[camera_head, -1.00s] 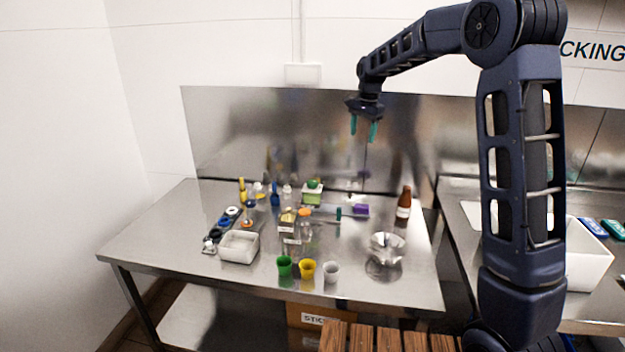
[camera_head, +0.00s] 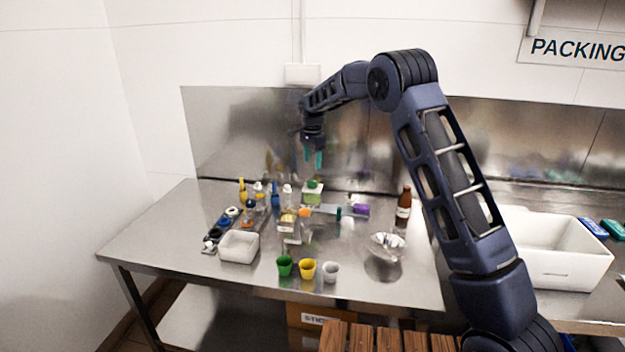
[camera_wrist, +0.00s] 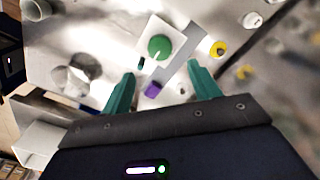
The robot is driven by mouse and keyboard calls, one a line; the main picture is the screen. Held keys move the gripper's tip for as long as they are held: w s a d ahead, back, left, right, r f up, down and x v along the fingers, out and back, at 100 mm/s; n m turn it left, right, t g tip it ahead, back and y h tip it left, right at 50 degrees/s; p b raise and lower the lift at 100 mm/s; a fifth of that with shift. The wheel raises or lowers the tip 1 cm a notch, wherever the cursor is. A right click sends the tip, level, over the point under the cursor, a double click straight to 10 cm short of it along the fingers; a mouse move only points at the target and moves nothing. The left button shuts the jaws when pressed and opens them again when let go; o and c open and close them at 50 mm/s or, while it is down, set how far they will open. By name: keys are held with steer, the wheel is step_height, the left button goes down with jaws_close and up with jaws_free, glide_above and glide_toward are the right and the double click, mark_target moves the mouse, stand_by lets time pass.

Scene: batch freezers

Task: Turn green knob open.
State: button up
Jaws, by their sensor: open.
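The green knob (camera_head: 312,184) sits on top of a small white and green box (camera_head: 312,195) at the back of the steel table. In the wrist view the round green knob (camera_wrist: 159,47) lies on its white square base (camera_wrist: 178,42), beyond the fingertips and roughly between them. My gripper (camera_head: 314,160) hangs above the knob in the head view, apart from it, with its teal fingers pointing down. In the wrist view my gripper (camera_wrist: 165,78) is open with nothing between its fingers.
A purple block (camera_head: 361,209) and a brown bottle (camera_head: 404,203) stand to the right of the knob. Several small bottles crowd its left. Green (camera_head: 284,266) and yellow (camera_head: 308,269) cups, a metal bowl (camera_head: 386,247) and a white tray (camera_head: 239,247) are nearer the front.

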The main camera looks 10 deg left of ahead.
mark_target(312, 181)
step_height(312, 181, down, 9)
steer(key=shift+r, duration=0.15)
stand_by(0.4)
steer(key=c, duration=1)
steer(key=shift+o, duration=0.2)
